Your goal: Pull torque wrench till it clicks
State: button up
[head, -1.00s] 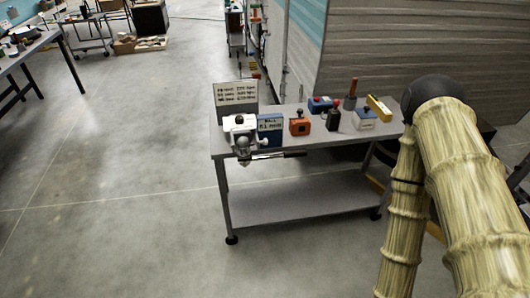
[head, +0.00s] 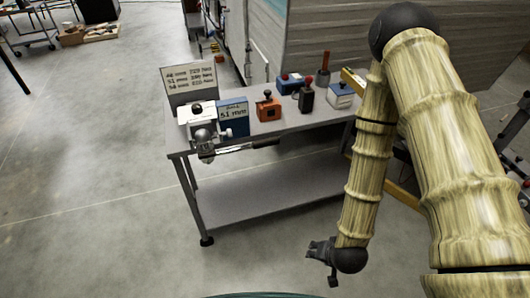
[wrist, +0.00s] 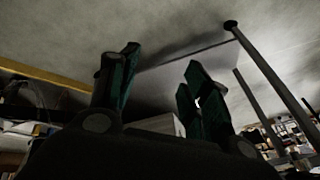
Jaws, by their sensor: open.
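The torque wrench (head: 250,146) is a dark and silver bar lying roughly level at the front left edge of the workbench (head: 270,187). Its left end meets a white and grey clamp fixture (head: 201,124) mounted on the bench corner. My gripper (head: 318,248) hangs low in front of the bench, below and right of the wrench and well apart from it. In the wrist view its dark green fingers (wrist: 158,80) are spread with nothing between them. The wrench cannot be made out in the wrist view.
An orange box (head: 268,108) and several small devices line the bench top. A lower shelf (head: 270,190) spans the bench legs. Floor left of the bench is clear.

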jog(key=w+a+f+m+t+b, duration=0.1)
jog(key=w+a+m+t+b, duration=0.2)
jog(key=w, duration=0.4)
jog(key=m+t+y+b, duration=0.4)
jog(key=m+t+b, duration=0.45)
jog(key=b, duration=1.05)
send_near(266, 143)
notch_tip(266, 143, down, 2)
jog(key=n+t, duration=0.1)
jog(key=x, duration=1.1)
jog(key=shift+r, duration=0.1)
grip_shut()
